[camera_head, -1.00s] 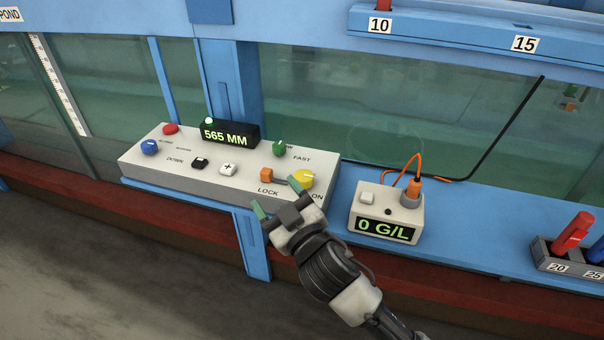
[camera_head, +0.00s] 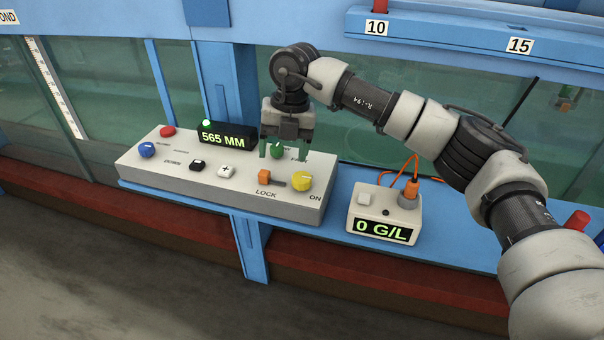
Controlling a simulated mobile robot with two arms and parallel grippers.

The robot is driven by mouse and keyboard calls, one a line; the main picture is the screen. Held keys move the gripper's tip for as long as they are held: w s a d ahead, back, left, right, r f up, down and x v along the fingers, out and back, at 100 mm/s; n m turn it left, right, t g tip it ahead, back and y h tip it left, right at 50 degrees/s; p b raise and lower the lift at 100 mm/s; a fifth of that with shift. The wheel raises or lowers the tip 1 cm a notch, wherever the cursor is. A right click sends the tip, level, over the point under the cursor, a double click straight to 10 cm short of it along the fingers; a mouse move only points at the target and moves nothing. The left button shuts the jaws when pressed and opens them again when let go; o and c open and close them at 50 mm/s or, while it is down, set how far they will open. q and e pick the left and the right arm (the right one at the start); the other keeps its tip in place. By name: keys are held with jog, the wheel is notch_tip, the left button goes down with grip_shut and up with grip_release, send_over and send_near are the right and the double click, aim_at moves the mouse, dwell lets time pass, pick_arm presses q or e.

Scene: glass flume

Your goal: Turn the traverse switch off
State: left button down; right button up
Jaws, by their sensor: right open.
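The control panel (camera_head: 150,172) is a pale sloped box on a blue ledge. A yellow knob (camera_head: 302,181) sits at its right end beside the word ON. It is the likely traverse switch, though no traverse label is readable. An orange-tipped lever (camera_head: 264,176) in a slot is just left of it, above LOCK. My right gripper (camera_head: 284,154) is open and points down over the panel's back right. Its fingers appear on either side of a green knob (camera_head: 277,149); I cannot tell whether they touch it. My left gripper is out of view.
The panel also has a 565 MM display (camera_head: 224,140) with a lit green lamp, a red button (camera_head: 167,131), a blue knob (camera_head: 147,150), and black and white buttons. A 0 G/L meter (camera_head: 384,212) with an orange plug stands to the right. Glass rises behind.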

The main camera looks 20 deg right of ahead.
aim_at(302, 176)
jog(key=d+r+m+h, duration=0.1)
jog(key=d+r+h, duration=0.1)
jog(key=d, duration=0.2)
jog(key=f, duration=0.3)
jog(key=f+p, duration=0.1)
jog(key=f, duration=0.6)
jog(key=shift+w+f+p, duration=0.25)
jog(key=shift+w+p, duration=0.05)
jog(key=shift+p, duration=0.05)
jog(key=shift+c, duration=0.2)
jog(key=c, duration=0.9)
